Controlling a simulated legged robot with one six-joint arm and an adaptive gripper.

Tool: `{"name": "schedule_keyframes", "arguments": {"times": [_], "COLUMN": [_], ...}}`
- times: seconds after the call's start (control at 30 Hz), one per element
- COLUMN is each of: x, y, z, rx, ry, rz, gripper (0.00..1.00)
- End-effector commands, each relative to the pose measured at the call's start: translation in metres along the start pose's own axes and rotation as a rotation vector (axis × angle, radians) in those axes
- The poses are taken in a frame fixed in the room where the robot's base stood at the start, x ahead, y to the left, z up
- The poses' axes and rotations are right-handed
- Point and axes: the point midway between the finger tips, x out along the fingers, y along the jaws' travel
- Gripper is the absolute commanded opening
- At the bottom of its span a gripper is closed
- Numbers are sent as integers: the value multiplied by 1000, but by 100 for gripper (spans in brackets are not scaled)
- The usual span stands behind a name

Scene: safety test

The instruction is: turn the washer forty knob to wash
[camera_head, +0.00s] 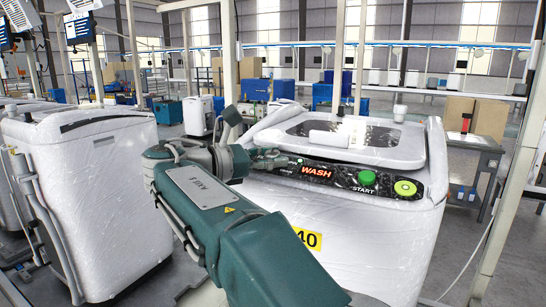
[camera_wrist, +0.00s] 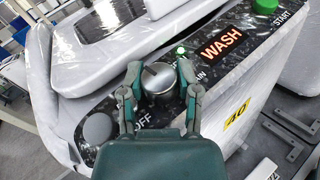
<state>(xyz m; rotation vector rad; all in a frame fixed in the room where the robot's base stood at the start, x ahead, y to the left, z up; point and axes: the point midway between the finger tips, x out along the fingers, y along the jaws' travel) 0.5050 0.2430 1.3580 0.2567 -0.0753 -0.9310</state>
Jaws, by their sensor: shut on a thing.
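The washer forty (camera_head: 340,240) is a white top-loading machine with a yellow label reading 40, partly behind my arm in the head view. Its dark panel has a lit WASH display (camera_head: 317,173) and a green START button (camera_head: 368,178). The knob (camera_wrist: 158,77) is a round silver dial with a raised ridge, seen in the wrist view between labels that include OFF. My gripper (camera_wrist: 158,82) has its two fingers closed on the knob's sides. A small green light (camera_wrist: 181,50) glows beside the knob. In the head view the knob is hidden by my gripper.
A yellow-green button (camera_head: 405,188) sits at the panel's right end. A grey round button (camera_wrist: 97,128) is left of the knob in the wrist view. Another white washer (camera_head: 85,200) stands to the left. A light post (camera_head: 510,160) rises at the right.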

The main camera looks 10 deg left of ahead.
Motion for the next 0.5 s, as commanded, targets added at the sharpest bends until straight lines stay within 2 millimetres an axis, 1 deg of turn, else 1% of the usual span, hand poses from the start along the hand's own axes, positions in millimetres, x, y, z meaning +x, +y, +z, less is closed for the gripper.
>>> {"name": "schedule_keyframes", "arguments": {"times": [0.03,0.23,0.5], "x": [-1,-1,-1], "y": [2,1,1], "z": [-3,-2,-2], "rx": [4,28,40], "ry": [1,-4,-7], "rz": [-21,-92,-126], "gripper": [0,0,0]}}
